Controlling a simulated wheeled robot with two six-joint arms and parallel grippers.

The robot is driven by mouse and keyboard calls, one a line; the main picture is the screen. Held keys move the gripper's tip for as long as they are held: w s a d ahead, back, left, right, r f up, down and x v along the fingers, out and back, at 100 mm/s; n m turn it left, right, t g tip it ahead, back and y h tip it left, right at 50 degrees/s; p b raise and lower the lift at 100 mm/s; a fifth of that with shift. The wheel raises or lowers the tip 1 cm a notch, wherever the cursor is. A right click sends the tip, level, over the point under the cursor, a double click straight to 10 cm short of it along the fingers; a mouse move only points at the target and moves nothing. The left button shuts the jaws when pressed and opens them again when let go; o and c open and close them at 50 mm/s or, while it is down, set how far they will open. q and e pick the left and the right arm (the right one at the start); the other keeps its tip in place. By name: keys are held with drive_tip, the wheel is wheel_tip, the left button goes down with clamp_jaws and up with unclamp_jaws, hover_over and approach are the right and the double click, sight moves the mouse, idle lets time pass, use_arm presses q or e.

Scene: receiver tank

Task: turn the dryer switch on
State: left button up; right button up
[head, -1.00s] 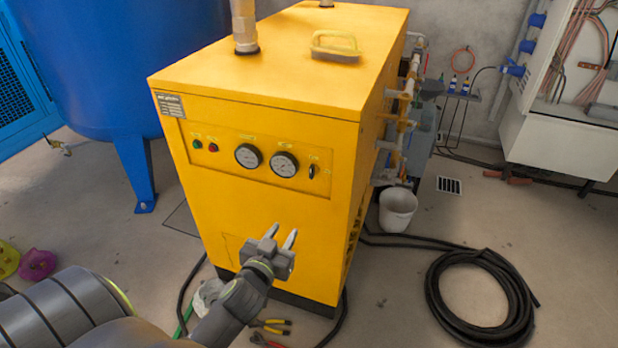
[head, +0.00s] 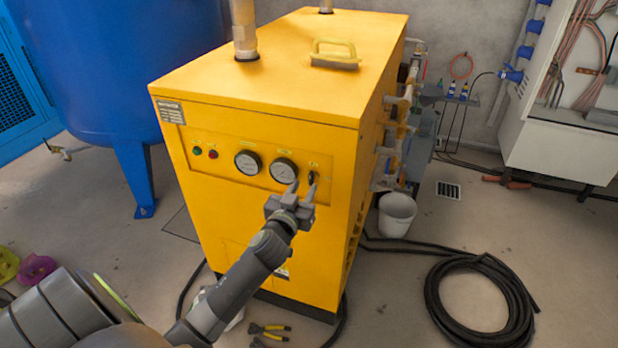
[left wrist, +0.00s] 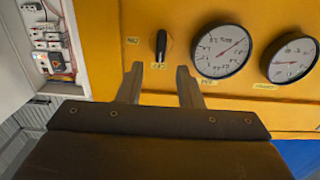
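The dryer (head: 240,230) is a yellow box with a front panel holding a green and a red lamp, two gauges and a small black rotary switch (head: 312,177) at the right end. In the left wrist view the switch (left wrist: 162,45) shows as a dark knob between small labels, its bar along the picture's vertical. My left gripper (head: 302,186) is open and empty at the panel, its fingertips near the switch. In the left wrist view the open fingers (left wrist: 158,78) lie just below the switch. Whether they touch the panel cannot be told. My right gripper is not in view.
A blue tank (head: 110,60) stands at the left. Pipes and valves (head: 395,140) run along the dryer's right side above a white bucket (head: 397,214). A coiled black hose (head: 480,305) and yellow-handled pliers (head: 270,327) lie on the floor. A brush (head: 334,55) lies on the dryer's top.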

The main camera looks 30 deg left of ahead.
sight(310, 177)
use_arm(q)
drive_tip(key=shift+x, duration=2.5)
drive_tip(key=shift+c, duration=0.2)
clamp_jaws()
